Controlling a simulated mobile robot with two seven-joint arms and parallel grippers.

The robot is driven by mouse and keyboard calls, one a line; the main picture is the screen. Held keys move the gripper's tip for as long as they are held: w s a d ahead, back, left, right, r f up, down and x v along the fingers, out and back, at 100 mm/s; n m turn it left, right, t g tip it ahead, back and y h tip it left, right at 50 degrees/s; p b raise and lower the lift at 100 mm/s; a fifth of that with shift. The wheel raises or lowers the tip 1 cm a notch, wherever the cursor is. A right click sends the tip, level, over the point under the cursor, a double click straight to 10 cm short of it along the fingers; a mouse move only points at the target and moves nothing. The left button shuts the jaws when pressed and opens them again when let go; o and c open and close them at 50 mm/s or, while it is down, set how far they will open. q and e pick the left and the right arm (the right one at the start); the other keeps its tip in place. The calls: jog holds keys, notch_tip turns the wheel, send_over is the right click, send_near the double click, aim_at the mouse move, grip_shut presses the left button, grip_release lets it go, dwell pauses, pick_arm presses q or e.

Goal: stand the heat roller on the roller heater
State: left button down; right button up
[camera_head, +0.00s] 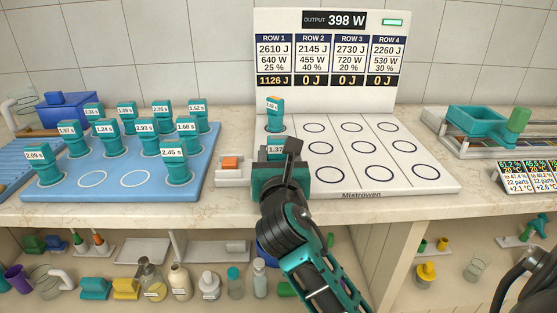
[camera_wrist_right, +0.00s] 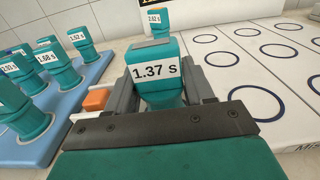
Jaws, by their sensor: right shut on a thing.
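My right gripper (camera_head: 280,172) is shut on a teal heat roller labelled 1.37 s (camera_head: 274,150). In the right wrist view the gripper's grey fingers (camera_wrist_right: 161,98) flank this roller (camera_wrist_right: 155,72). The held roller is upright over the left column of the white roller heater (camera_head: 440,186), in front of another teal roller (camera_head: 274,119) standing in that column's back circle. The held roller's base is hidden, so I cannot tell whether it touches the plate. The heater's display board (camera_head: 325,90) reads 398 W, with 1126 J under row 1. My left gripper is not in view.
A blue tray (camera_head: 112,181) with several labelled rollers and two empty circles lies to the left. A small white box with an orange button (camera_head: 230,164) sits between tray and heater. The heater's other three columns are empty.

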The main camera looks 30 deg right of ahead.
jog(key=o, duration=0.6)
jog(key=shift+f, duration=0.1)
jog(key=o, duration=0.5)
